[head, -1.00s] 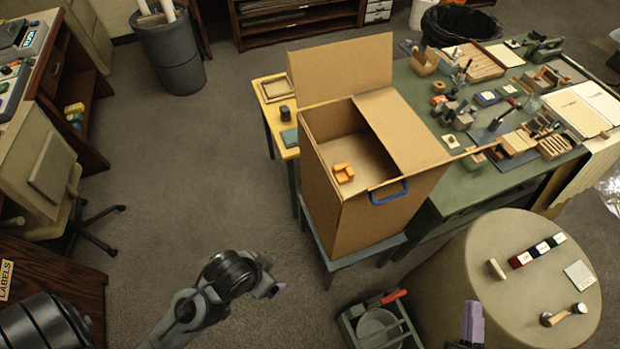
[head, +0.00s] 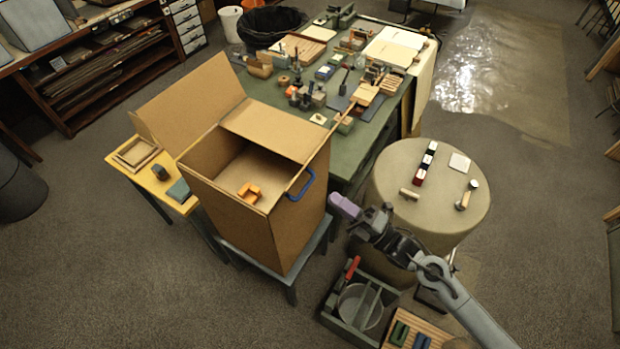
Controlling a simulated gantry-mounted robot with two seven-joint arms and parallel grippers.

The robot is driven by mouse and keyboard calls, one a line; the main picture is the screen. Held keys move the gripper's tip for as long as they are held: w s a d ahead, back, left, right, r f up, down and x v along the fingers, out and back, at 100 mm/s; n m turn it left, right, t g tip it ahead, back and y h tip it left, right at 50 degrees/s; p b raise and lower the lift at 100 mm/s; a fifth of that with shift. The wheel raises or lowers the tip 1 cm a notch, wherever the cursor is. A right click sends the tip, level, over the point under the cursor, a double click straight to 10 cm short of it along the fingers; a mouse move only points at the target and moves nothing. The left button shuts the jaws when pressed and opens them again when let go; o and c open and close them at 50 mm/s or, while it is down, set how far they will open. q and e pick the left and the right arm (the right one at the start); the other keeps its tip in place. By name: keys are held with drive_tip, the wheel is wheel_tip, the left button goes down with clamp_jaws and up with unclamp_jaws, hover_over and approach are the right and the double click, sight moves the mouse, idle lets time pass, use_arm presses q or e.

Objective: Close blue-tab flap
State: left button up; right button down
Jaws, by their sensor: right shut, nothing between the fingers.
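A tall cardboard box (head: 226,218) stands with its top partly open. One flap (head: 190,103) stands up and leans outward at the back left. Another flap (head: 275,130) lies across the back right of the opening. The blue tab (head: 301,184), a loop, sits at the top edge of the near right side; I cannot tell where its flap's panel lies. An orange object (head: 249,192) shows inside the box. My right gripper (head: 343,205), with purple fingertips, is shut and empty, right of the blue tab with a gap in the picture. My left gripper is out of view.
The box rests on a grey-blue stand (head: 285,277). A yellow table (head: 150,182) is at its left, a crowded green worktable (head: 358,157) behind. A round table (head: 400,160) stands right, a toolbox (head: 328,312) in front. Floor at lower left is clear.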

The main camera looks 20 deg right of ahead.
sight(311, 182)
drive_tip(key=p+x, duration=0.2)
drive_tip(key=x, duration=0.6)
drive_tip(key=shift+w, duration=0.1)
